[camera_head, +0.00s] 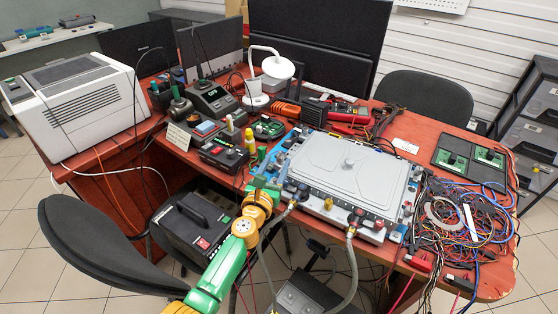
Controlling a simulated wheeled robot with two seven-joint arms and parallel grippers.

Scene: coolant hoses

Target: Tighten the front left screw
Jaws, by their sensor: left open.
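A grey metal unit (345,170) with a raised lid lies on the red table. The front left screw is too small to make out among the dark fittings at that corner. My left arm, green and yellow, rises from the bottom of the view. My left gripper (270,178) is at the unit's front left corner, beside the left hose fitting, and is open. Whether its fingers touch anything there cannot be told. My right gripper is out of view.
Tangled coloured wires (465,225) cover the table's right side. A soldering station (211,100), a small black box (223,153) and upright tool handles stand left of the unit. A black chair (95,245) and a black case (195,228) stand in front.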

